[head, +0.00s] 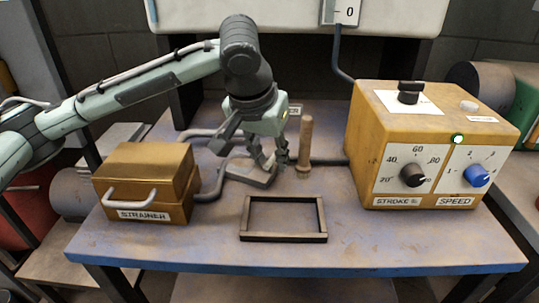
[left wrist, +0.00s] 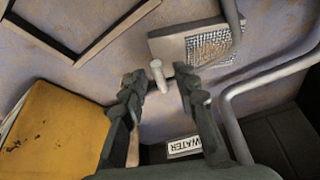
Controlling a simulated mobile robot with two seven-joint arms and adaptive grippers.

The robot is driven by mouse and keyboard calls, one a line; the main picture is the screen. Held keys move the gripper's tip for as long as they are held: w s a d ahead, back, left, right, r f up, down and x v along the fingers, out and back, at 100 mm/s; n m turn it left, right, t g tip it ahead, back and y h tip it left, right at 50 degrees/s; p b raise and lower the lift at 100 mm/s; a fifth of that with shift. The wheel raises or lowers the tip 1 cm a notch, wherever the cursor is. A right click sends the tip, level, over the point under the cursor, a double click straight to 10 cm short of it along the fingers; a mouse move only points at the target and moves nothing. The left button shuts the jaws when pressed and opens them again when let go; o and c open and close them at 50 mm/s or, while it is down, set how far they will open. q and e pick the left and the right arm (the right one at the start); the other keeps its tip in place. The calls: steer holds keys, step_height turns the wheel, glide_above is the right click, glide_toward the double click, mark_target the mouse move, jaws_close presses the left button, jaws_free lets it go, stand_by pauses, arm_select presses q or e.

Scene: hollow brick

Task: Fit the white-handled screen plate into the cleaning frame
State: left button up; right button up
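The screen plate (head: 247,173) lies flat on the table below my left gripper. In the left wrist view its metal mesh (left wrist: 208,47) shows, and a short white handle (left wrist: 158,75) appears beside the plate's near edge. My left gripper (head: 270,166) is open and points down at the plate. In the left wrist view its fingertips (left wrist: 161,82) are on either side of the white handle, with visible gaps. The cleaning frame (head: 246,218), a dark empty rectangle, lies at the table's front middle; part of it shows in the left wrist view (left wrist: 110,35). My right gripper is out of view.
A wooden post (head: 305,145) stands just right of my left gripper. An orange control box (head: 362,150) fills the table's right side. A brown strainer box (head: 150,172) stands at left. Grey hoses (head: 207,185) run behind. The front table strip (head: 400,245) is clear.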

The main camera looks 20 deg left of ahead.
arm_select(q)
steer(key=shift+s+r, duration=0.15)
steer(key=shift+r, duration=0.4)
steer(key=p+v, duration=0.1)
steer(key=v, duration=1)
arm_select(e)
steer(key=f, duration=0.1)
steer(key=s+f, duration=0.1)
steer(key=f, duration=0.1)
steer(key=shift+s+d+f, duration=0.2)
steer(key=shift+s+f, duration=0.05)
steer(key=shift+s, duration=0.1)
arm_select(q)
steer(key=shift+s, duration=0.1)
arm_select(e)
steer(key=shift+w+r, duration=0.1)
